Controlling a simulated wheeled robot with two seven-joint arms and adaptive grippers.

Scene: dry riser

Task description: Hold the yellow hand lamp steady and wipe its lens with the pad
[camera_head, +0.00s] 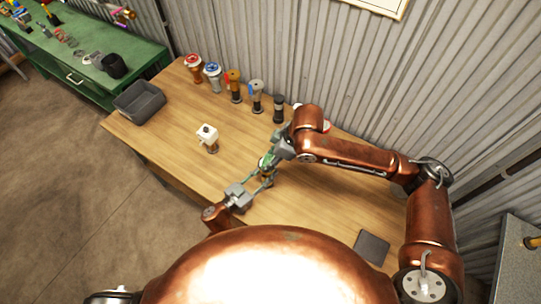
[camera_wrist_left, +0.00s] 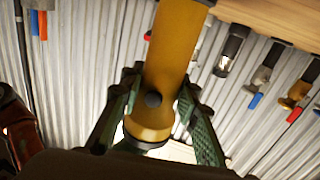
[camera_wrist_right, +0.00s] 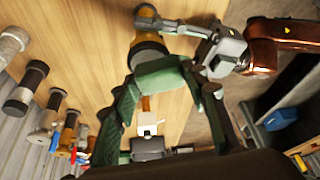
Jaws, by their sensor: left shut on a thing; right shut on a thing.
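The yellow hand lamp (camera_wrist_left: 172,50) stands between the fingers of my left gripper (camera_wrist_left: 155,105), which is shut on its body; a dark round button faces that camera. My right gripper (camera_wrist_right: 165,90) is shut on the pad, whose face is turned towards the lamp head. The lens is hidden behind the pad, so I cannot tell how fully they touch. In the head view my right gripper (camera_head: 271,160) is just above my left gripper (camera_head: 262,184).
On the wooden table (camera_head: 180,105) a white-topped object (camera_head: 208,134) stands to the left. Several fittings, including a red-topped one (camera_head: 194,64), line the corrugated wall. A grey bin (camera_head: 140,101) is at the far left, a dark flat square (camera_head: 371,247) at the front right.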

